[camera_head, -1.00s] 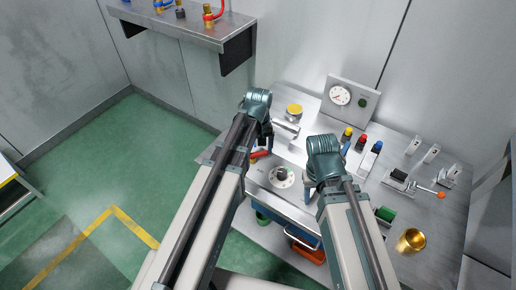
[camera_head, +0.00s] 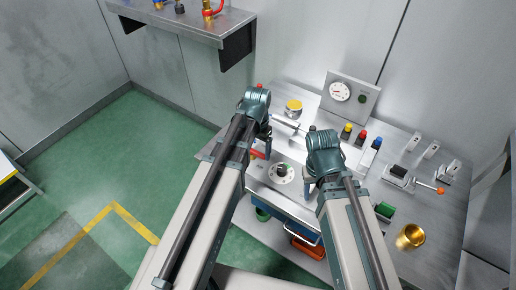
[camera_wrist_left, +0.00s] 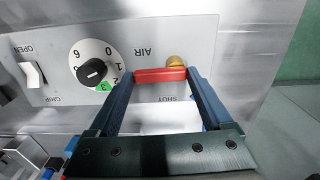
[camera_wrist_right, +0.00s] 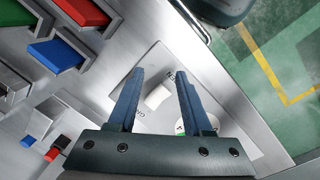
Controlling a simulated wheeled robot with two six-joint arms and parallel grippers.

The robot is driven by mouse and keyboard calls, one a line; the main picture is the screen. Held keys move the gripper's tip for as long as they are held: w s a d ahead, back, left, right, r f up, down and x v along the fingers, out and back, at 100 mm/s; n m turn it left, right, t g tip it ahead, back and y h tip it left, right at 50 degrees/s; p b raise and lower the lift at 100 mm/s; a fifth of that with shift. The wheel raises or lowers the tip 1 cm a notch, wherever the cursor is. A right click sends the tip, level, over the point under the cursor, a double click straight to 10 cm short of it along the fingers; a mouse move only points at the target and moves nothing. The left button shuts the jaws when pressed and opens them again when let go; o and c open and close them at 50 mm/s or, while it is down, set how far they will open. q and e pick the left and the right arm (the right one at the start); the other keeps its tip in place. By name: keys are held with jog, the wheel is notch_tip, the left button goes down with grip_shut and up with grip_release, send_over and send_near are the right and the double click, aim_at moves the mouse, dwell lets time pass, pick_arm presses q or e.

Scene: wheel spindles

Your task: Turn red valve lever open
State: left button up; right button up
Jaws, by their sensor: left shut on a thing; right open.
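The red valve lever (camera_wrist_left: 160,75) is on the grey panel by the AIR and SHUT labels, beside a round brass part (camera_wrist_left: 175,61). It lies crosswise in the left wrist view; in the head view only a small red part (camera_head: 257,154) shows. My left gripper (camera_wrist_left: 159,77) is shut on it, one finger at each side. My right gripper (camera_wrist_right: 160,74) is open and empty over the same panel. A white rocker switch (camera_wrist_right: 157,97) shows between its fingers; I cannot tell if they touch it.
A black dial knob (camera_wrist_left: 91,71) sits close to the lever. A gauge box (camera_head: 350,95), coloured blocks (camera_head: 363,137), an orange-tipped lever (camera_head: 440,190) and a brass cup (camera_head: 410,237) stand on the bench. A wall shelf (camera_head: 185,25) is at upper left. Orange bins are under the bench.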

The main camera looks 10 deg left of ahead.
aim_at(257, 153)
pick_arm(q)
jog(key=shift+s+m, duration=0.1)
jog(key=shift+m, duration=0.2)
dwell(0.4)
jog(key=o, duration=1.2)
jog(key=shift+c, duration=0.2)
notch_tip(257, 153, up, 14)
jog(key=p, duration=1.3)
jog(key=shift+p, duration=0.4)
pick_arm(e)
notch_tip(257, 153, up, 14)
pick_arm(q)
jog(key=shift+f, duration=0.15)
pick_arm(e)
jog(key=shift+f, duration=0.1)
